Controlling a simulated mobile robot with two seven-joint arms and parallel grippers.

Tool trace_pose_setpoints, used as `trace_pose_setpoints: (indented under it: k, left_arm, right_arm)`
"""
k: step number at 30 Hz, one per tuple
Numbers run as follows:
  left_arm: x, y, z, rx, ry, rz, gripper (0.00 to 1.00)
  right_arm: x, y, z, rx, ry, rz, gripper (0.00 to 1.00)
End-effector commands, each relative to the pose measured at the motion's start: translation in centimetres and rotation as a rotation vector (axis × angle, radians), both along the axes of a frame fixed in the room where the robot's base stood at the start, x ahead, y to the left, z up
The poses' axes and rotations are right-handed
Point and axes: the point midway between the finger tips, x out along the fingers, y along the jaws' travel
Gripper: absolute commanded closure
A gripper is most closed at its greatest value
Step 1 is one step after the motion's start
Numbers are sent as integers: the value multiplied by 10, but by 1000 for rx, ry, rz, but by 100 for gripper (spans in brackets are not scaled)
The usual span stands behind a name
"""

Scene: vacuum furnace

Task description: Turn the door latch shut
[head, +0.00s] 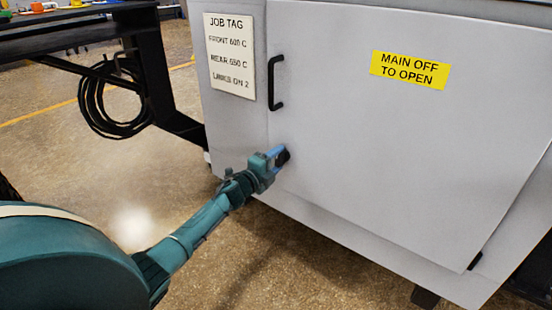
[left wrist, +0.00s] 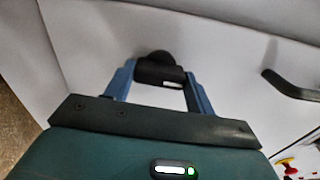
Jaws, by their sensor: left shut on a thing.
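The door latch (left wrist: 160,70) is a small black knob on the grey cabinet front, and it also shows in the head view (head: 284,157), partly covered by my gripper. My left gripper (head: 279,153) is at the latch, below the door handle. In the left wrist view its two blue fingers (left wrist: 158,84) stand on either side of the latch and are shut on it. The cabinet door (head: 400,140) looks closed, its face lying about flush with the front. My right gripper is not in view.
A black door handle (head: 275,83) sticks out above the latch. A job tag (head: 230,56) and a yellow sign (head: 410,69) are on the cabinet. A dark bench (head: 150,70) with a coiled cable (head: 88,102) stands at the left. The floor before the cabinet is clear.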

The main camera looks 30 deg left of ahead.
Motion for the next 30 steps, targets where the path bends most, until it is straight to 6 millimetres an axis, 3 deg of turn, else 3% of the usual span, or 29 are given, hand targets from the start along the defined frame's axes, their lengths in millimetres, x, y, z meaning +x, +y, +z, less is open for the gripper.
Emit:
trace_pose_setpoints:
  k: [22,23,30]
  left_arm:
    - [0,1,0,-88,7,2,68]
    - [0,1,0,-89,7,2,43]
    - [0,1,0,-86,7,1,24]
  right_arm:
    - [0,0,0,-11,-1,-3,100]
    - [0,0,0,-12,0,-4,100]
    - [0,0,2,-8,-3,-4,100]
